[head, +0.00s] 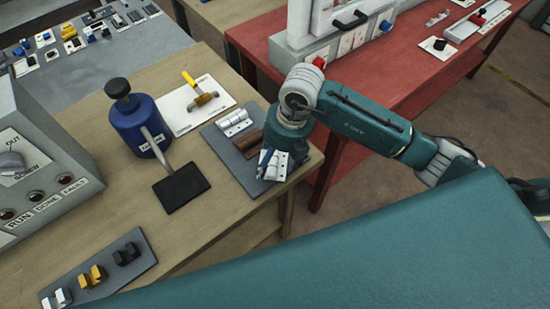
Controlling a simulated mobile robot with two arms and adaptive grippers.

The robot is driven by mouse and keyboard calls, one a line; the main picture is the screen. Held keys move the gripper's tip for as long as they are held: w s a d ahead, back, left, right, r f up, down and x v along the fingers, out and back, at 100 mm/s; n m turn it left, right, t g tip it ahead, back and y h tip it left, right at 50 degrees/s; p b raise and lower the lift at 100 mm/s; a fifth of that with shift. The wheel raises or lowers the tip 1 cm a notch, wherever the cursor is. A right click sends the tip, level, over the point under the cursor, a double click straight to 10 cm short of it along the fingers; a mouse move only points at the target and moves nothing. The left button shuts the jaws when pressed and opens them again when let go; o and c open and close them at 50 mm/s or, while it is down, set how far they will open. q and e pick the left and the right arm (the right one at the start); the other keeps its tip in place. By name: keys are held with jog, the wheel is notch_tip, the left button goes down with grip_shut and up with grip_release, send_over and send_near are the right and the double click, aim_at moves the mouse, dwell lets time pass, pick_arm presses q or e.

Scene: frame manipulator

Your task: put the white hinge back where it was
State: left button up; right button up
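A dark grey board (215,137) lies on the wooden table near its right edge. A silver-white hinge (235,122) lies on its far part, and a brown hinge (248,141) lies beside that one. A white hinge (273,166) is at the board's near right end, right at my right gripper (279,161). The gripper points down, with dark blue finger parts on both sides of this hinge. Whether the fingers press on it, and whether it touches the board, I cannot tell. My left gripper is not in view.
Left of the board are a white plate with a yellow-handled tool (200,97), a blue canister (138,125) and a black pad (181,188). A grey control box (40,160) stands further left. A strip with several clips (97,274) lies in front. A red table (420,75) stands behind.

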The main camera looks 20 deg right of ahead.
aim_at(282, 166)
jog(key=shift+r+p, duration=0.3)
jog(key=shift+r, duration=0.2)
notch_tip(282, 166, up, 11)
jog(key=d+b, duration=0.2)
jog(key=shift+s+r+b, duration=0.2)
jog(key=shift+s+b, duration=0.2)
jog(key=shift+s, duration=0.05)
